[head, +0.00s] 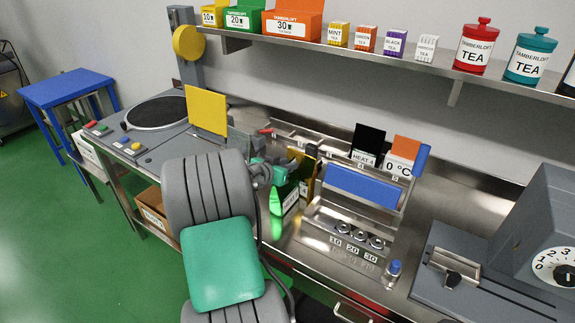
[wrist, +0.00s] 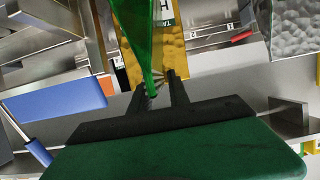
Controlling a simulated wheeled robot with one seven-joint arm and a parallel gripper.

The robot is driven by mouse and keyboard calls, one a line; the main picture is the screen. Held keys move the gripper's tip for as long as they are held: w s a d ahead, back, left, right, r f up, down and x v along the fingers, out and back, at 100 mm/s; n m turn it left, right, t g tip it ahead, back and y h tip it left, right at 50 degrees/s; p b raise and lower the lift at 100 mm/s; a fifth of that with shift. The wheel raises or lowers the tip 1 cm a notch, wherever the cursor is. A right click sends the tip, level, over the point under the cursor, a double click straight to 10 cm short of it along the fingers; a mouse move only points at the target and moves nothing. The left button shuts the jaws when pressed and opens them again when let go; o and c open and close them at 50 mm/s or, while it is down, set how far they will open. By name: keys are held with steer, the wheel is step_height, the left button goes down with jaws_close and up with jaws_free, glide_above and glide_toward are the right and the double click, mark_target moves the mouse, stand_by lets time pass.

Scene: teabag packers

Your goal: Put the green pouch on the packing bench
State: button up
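The green pouch (wrist: 138,35) shows in the wrist view, standing almost edge-on, with its narrow end between the two dark fingers of my gripper (wrist: 152,88). A gap shows between the fingers and the pouch, so my gripper looks open around its edge. In the head view the pouch (head: 287,198) is just beyond my gripper (head: 283,172), low over the steel bench (head: 310,262); my arm hides part of it. A gold pouch (wrist: 175,45) with a printed label is close behind it. I cannot tell which surface the packing bench is.
A sealer-like unit with a blue panel (head: 362,184) stands right of the pouches. A wall shelf (head: 400,60) holds boxes and tins. A blue table (head: 70,86) at far left is clear.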

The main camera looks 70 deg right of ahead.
steer(key=shift+o, duration=0.6)
steer(key=shift+r, duration=0.15)
steer(key=shift+w+a, duration=0.1)
steer(key=shift+a, duration=0.05)
steer(key=b+v, duration=0.2)
steer(key=v, duration=1)
steer(key=w+a+f+n+t+y, duration=0.25)
steer(key=w+a+n, duration=0.3)
steer(key=a, duration=0.55)
steer(key=w+a+f+n+t+y, duration=0.1)
steer(key=w+a+n+t+y, duration=0.3)
steer(key=w+a, duration=0.5)
steer(key=s+a+n+y, duration=0.2)
steer(key=a+n, duration=0.1)
steer(key=a, duration=0.5)
steer(key=s+a+n+y, duration=0.2)
steer(key=a+n, duration=0.2)
steer(key=a, duration=0.5)
steer(key=s+a+f+n+y, duration=0.1)
steer(key=s+a+n+y, duration=0.1)
steer(key=a, duration=0.7)
steer(key=shift+s+n+g+y, duration=0.35)
steer(key=shift+s+n, duration=0.3)
steer(key=shift+n, duration=0.1)
